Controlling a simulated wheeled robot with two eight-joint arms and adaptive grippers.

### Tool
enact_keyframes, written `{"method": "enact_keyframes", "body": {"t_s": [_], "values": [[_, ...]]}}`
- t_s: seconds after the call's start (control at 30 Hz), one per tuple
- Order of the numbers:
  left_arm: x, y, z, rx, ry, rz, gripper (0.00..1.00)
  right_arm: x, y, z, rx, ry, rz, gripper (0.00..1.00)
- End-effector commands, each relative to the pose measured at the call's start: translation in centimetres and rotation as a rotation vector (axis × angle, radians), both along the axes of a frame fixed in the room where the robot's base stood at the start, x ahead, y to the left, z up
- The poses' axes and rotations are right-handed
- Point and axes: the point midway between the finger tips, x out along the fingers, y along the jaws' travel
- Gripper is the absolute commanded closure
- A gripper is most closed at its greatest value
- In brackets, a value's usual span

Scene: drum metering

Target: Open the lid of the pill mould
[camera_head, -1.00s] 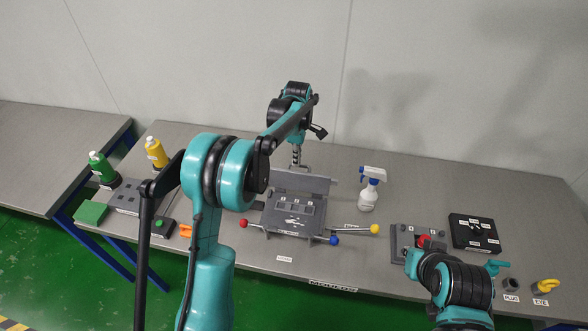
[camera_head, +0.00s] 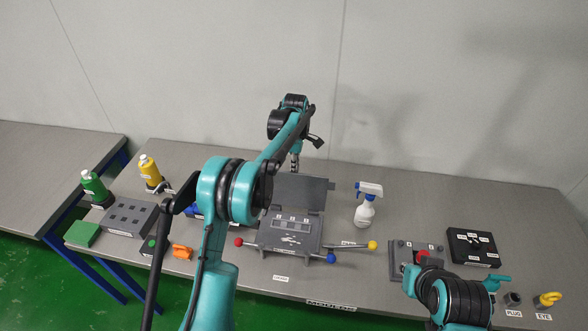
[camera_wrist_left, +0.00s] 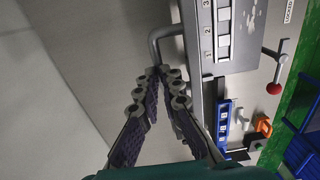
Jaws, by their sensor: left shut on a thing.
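The grey pill mould (camera_head: 283,238) sits mid-table, with numbered slots and pale pieces on its face. Its flat grey lid (camera_head: 305,192) stands raised at the back edge, swung up off the face. My left gripper (camera_head: 295,170) is behind the lid in the head view, its fingertips mostly hidden. In the left wrist view my left gripper (camera_wrist_left: 160,76) is closed at the grey bar handle (camera_wrist_left: 157,38) of the lid, and the mould (camera_wrist_left: 236,30) shows on the right.
Rods with red (camera_head: 238,242), blue (camera_head: 331,258) and yellow (camera_head: 372,245) balls stick out at the mould's front and sides. A spray bottle (camera_head: 366,208) stands right of the lid. Green (camera_head: 95,186) and yellow (camera_head: 149,170) bottles stand left. A black dial box (camera_head: 472,248) is at right.

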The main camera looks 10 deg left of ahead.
Motion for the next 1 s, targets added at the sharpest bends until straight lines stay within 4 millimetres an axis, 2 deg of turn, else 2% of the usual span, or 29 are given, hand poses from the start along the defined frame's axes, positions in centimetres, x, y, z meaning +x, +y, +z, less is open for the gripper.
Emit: {"method": "enact_keyframes", "body": {"t_s": [0.03, 0.23, 0.33, 0.37, 0.87, 1.0], "values": [[0.1, -0.4, -1.8, -0.003, 0.000, -0.006, 1.00, 0.0, 0.0, -0.5, 0.000, 0.000, 0.000, 1.00], [0.1, -0.4, -1.9, -0.003, -0.002, -0.006, 1.00, 0.0, 0.0, -0.5, 0.000, 0.000, 0.000, 1.00], [0.1, -0.4, -1.9, -0.004, -0.003, -0.007, 0.73, 0.0, 0.0, -0.5, 0.000, 0.000, 0.000, 1.00], [0.2, -0.4, -1.9, -0.004, -0.004, -0.006, 0.69, 0.0, 0.0, -0.5, 0.000, 0.000, 0.000, 1.00], [0.3, -0.4, -1.7, -0.005, -0.009, -0.004, 0.69, 0.0, 0.0, -0.4, 0.000, 0.000, 0.000, 1.00], [0.2, -0.4, -0.7, -0.005, -0.010, -0.003, 0.69, 0.0, 0.0, -0.4, 0.000, 0.000, 0.000, 1.00]]}}
